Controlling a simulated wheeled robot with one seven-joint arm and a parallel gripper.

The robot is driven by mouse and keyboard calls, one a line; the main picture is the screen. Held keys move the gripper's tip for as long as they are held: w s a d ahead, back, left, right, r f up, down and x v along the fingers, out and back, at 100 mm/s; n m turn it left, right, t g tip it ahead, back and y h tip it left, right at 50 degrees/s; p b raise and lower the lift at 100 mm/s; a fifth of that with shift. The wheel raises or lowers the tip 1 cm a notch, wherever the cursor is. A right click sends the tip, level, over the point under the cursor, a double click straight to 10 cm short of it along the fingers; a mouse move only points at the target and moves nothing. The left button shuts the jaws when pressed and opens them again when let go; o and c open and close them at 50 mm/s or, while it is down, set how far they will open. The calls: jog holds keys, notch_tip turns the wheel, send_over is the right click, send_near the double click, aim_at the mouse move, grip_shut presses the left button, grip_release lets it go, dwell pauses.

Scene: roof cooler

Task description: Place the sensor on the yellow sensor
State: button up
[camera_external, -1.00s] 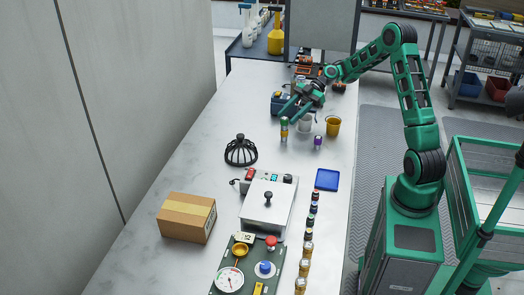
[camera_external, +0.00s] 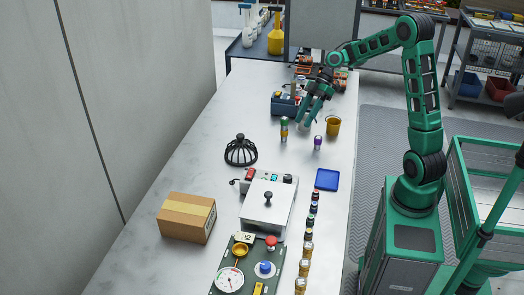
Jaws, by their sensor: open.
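A small upright cylinder with a green and dark upper part and a yellow-orange lower part (camera_external: 284,134) stands on the white table. A shorter cylinder with a purple top (camera_external: 317,139) stands to its right. They are too small for me to tell for certain which is the sensor or the yellow sensor. My gripper (camera_external: 307,123) points down between and behind them, open, with nothing seen between its fingers. It is close to where a white cup stands, and now largely hides that cup. I cannot tell whether the fingers touch anything.
A yellow cup (camera_external: 333,126) stands just right of my gripper, and a blue-grey box (camera_external: 285,104) behind left. A black domed rack (camera_external: 241,151), a blue tray (camera_external: 327,180), a silver lidded device (camera_external: 267,206), a cardboard box (camera_external: 187,217) and a row of small bottles (camera_external: 308,247) stand nearer.

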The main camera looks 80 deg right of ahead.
jog(key=s+a+m+g+h, duration=0.2)
jog(key=s+m, duration=0.4)
jog(key=s, duration=0.8)
jog(key=s+a+m+g+h, duration=0.2)
jog(key=s+a+m+h, duration=0.2)
jog(key=s, duration=1.1)
jog(key=m+h, duration=0.1)
jog(key=m, duration=0.2)
jog(key=shift+s+m, duration=0.3)
jog(key=shift+w+f, duration=0.25)
jog(key=shift+w, duration=0.4)
